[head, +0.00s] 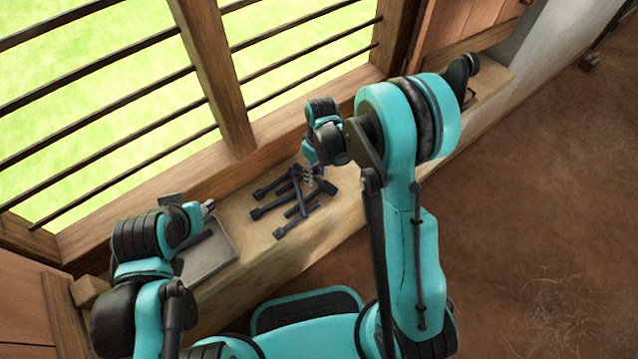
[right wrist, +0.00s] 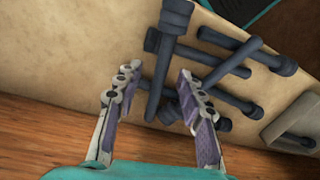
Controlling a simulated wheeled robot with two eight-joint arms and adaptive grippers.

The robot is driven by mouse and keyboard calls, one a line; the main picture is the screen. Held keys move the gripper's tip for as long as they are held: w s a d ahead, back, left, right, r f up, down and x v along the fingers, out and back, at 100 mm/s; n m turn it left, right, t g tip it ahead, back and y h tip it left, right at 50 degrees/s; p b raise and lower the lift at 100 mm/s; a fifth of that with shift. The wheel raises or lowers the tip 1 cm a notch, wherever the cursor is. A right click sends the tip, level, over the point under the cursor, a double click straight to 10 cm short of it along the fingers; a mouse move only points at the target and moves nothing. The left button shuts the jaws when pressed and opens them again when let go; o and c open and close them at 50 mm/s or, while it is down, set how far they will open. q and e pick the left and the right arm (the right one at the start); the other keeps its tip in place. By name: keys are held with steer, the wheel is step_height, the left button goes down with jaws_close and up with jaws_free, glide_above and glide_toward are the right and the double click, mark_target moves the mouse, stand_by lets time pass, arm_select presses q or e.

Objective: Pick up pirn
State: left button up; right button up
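Several dark blue-grey pirns (head: 288,231) lie in a loose, crossing pile on the pale ledge, each a thin shaft with a thicker head. My right gripper (head: 312,178) is over the far end of the pile. In the right wrist view my right gripper (right wrist: 157,82) has its two fingers apart. One pirn (right wrist: 161,85) shows between them, its shaft tapering toward the ledge's edge; I cannot tell whether a finger touches it. Other pirns (right wrist: 225,65) lie beyond and beside the right finger. My left gripper (head: 208,207) is at the left near the tray, its fingers too small to read.
A grey tray (head: 222,262) with a dark item sits on the ledge (head: 330,228) at the left. A barred window (head: 130,110) with a wooden post stands behind the ledge. The brown floor (head: 540,200) at the right is open.

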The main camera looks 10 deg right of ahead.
steer(key=shift+f, duration=0.65)
steer(key=shift+r, duration=0.1)
jaws_close()
steer(key=shift+r, duration=0.1)
